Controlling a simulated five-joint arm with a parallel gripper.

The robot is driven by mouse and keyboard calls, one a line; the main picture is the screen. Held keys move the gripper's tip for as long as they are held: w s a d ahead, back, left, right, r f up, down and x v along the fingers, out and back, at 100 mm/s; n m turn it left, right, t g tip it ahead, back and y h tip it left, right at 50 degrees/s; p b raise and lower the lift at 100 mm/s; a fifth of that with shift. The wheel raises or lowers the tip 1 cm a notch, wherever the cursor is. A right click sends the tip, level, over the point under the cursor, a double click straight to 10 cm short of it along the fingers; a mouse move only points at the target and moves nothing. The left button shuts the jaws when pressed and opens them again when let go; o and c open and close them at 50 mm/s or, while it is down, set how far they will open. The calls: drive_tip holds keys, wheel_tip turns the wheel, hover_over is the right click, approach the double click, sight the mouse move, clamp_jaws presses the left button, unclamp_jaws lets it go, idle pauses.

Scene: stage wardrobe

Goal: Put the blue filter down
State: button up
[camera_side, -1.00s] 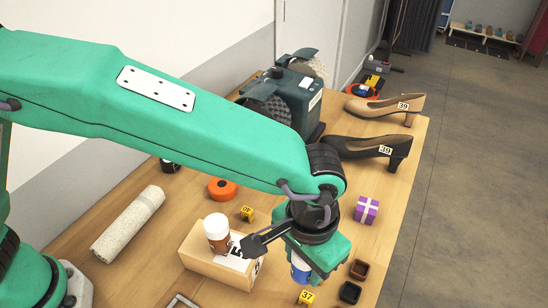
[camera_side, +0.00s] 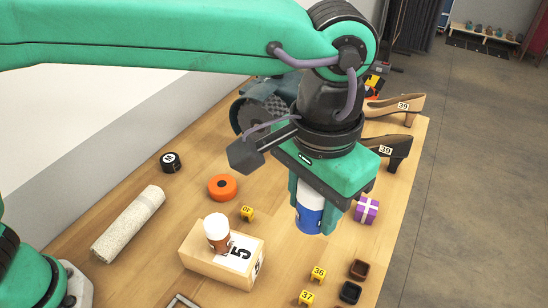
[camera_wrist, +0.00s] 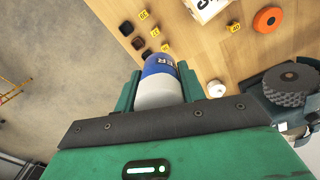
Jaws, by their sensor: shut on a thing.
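My gripper (camera_side: 314,206) is shut on the blue filter (camera_side: 309,219), a short upright cylinder with a white upper part and a blue lower part. In the side view it hangs over the wooden table (camera_side: 285,262), right of the light wooden box.
A white-lidded brown cup (camera_side: 217,233) stands on the wooden box (camera_side: 208,262). Yellow number markers (camera_side: 319,273) and small dark trays (camera_side: 359,269) lie in front. A purple gift box (camera_side: 366,210) is right of the filter. An orange ring (camera_side: 223,187) lies left; heeled shoes (camera_side: 395,107) are behind.

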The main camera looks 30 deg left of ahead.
wheel_tip(320, 180, up, 3)
drive_tip(key=w+a+n, duration=0.8)
drive_tip(key=w+a, duration=0.8)
drive_tip(key=w, duration=0.2)
drive_tip(key=w+a+n, duration=0.5)
drive_tip(key=a, duration=0.8)
drive_tip(key=w+a+n, duration=0.4)
drive_tip(key=a, duration=0.9)
drive_tip(key=shift+w+d+f, duration=0.1)
drive_tip(key=shift+d+f, duration=0.05)
drive_tip(key=shift+f, duration=4.65)
drive_tip(key=shift+d+f, duration=0.2)
drive_tip(key=shift+f, duration=4.6)
drive_tip(key=shift+w+d+f, duration=0.1)
drive_tip(key=shift+d+f, duration=0.05)
drive_tip(key=shift+f, duration=4.65)
